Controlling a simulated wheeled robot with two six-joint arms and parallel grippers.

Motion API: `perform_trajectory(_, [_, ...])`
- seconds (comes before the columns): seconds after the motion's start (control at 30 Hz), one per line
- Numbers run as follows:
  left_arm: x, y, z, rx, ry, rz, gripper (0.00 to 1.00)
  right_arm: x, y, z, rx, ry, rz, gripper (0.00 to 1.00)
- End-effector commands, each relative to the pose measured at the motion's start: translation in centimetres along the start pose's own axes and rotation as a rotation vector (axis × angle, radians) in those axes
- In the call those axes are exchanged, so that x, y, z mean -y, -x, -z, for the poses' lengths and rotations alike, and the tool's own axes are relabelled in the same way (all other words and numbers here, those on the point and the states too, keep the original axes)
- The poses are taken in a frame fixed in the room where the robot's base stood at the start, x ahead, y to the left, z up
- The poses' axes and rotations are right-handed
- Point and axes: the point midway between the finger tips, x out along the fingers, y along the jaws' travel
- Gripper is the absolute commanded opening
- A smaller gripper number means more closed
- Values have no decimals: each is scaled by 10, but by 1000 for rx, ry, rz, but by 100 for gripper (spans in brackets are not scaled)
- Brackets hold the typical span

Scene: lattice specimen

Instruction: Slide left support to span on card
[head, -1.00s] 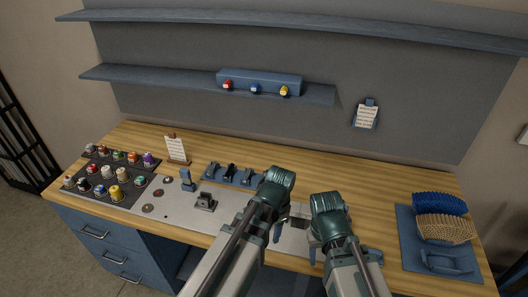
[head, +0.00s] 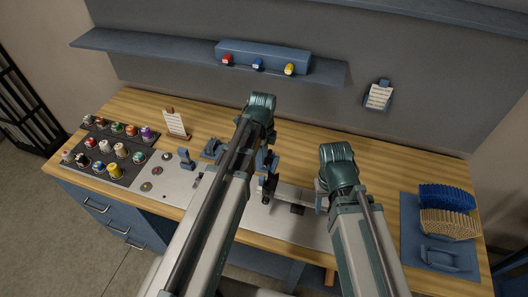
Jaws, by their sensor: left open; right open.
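A long pale steel plate (head: 240,222) lies along the front of the bench. A black upright piece (head: 268,187) stands on it, and I cannot tell for sure whether it is the left support. My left gripper (head: 267,162) is open above and behind this piece, its fingers pointing down and partly merged with the blue rack behind. My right gripper (head: 341,200) is open low over the plate's right part; its arm hides most of its fingers. A lined white card (head: 175,123) stands at the back left. Another lined card (head: 379,97) hangs on the back panel.
A dark tray (head: 107,154) of several coloured jars sits at the left. A blue rack (head: 212,148) is partly hidden by my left arm. The wood behind my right gripper is clear.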

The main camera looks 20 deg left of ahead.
Motion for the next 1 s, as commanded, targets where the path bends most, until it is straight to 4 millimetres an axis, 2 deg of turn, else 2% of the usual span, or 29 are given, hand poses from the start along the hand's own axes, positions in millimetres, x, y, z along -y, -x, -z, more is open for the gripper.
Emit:
perform_trajectory(0.17, [0,-9,0,0,1,0,45,1,-9,1,0,-1,0,50])
perform_trajectory(0.37, [0,-30,0,0,2,0,45,3,-29,2,-1,-2,0,50])
perform_trajectory(1.0, [0,-119,0,0,2,0,45,11,-118,8,-2,12,-3,50])
